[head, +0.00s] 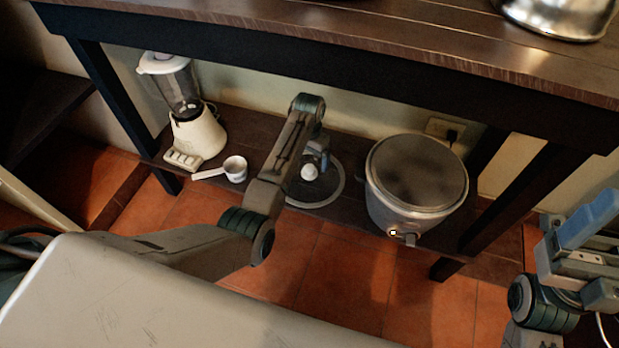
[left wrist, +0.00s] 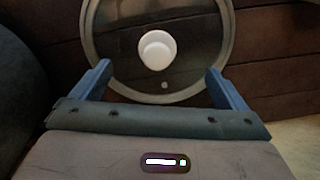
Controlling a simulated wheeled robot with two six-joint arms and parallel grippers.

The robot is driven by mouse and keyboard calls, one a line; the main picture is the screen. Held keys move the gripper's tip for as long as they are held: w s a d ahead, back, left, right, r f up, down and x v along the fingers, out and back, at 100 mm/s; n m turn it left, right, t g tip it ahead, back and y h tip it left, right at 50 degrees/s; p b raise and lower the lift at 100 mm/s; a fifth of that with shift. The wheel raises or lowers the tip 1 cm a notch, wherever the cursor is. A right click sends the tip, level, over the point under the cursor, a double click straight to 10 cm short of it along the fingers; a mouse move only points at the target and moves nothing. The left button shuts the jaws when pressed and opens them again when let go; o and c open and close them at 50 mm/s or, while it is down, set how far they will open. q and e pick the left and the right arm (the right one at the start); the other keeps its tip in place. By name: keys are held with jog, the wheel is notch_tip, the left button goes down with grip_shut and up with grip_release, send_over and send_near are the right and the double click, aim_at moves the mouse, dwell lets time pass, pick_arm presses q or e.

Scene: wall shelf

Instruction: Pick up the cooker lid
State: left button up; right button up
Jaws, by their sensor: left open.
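The cooker lid (head: 316,196) is a round dark glass disc with a grey rim and a white knob (head: 309,172). It lies on the low wooden shelf, left of the cooker (head: 416,178). My left arm reaches over it, and its wrist hides part of the lid in the head view. In the left wrist view my left gripper (left wrist: 158,70) is open, with its two blue fingers apart on either side of the near part of the lid (left wrist: 190,72). The knob lies ahead between them, and nothing is held. My right gripper (head: 586,225) is at the right edge, partly cut off.
Dark legs stand at both ends. A wall socket (head: 445,130) is behind the cooker.

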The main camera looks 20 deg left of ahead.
aim_at(309, 168)
pick_arm(q)
notch_tip(309, 168, down, 5)
jog(key=b, duration=0.2)
jog(key=shift+s+d+f+b, duration=0.15)
jog(key=shift+f+b, duration=0.05)
jog(key=shift+b, duration=0.2)
jog(key=shift+r, duration=0.1)
jog(key=shift+s, duration=0.1)
grip_shut()
